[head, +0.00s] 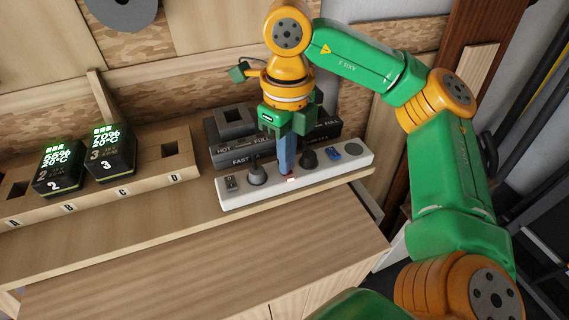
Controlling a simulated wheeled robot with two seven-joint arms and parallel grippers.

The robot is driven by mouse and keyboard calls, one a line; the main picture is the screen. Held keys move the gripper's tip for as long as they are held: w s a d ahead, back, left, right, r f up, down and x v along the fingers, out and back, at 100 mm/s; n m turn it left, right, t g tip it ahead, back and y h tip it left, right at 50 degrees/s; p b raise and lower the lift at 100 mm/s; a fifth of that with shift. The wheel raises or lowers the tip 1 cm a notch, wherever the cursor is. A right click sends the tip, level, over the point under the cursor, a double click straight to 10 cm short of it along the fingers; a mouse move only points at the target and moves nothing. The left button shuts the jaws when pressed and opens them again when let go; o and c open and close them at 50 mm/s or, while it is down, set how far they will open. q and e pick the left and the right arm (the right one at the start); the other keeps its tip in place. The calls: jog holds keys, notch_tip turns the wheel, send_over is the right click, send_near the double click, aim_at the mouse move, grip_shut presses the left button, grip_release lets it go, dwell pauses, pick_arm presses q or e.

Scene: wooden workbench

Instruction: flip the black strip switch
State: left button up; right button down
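A white power strip (330,167) lies along the shelf at the middle of the head view. A small black switch (231,184) sits at its left end, with a marking above it. My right gripper (287,168) points down over the middle of the strip, to the right of the black switch and apart from it. Its blue-grey fingers look closed together, with nothing visible between them. The tips are close to a small red lit part (291,179) of the strip; contact cannot be told. My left gripper is not in view.
Dark round pieces (257,174) (308,158) and a blue piece (352,149) sit on the strip. Behind it is a dark labelled charger box (325,148). At left, two lit battery blocks (58,171) (110,152) stand in a lettered wooden rack (150,192). The front bench top is clear.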

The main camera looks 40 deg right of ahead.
notch_tip(320, 180, up, 7)
jog(key=p, duration=0.6)
jog(key=shift+f, duration=0.1)
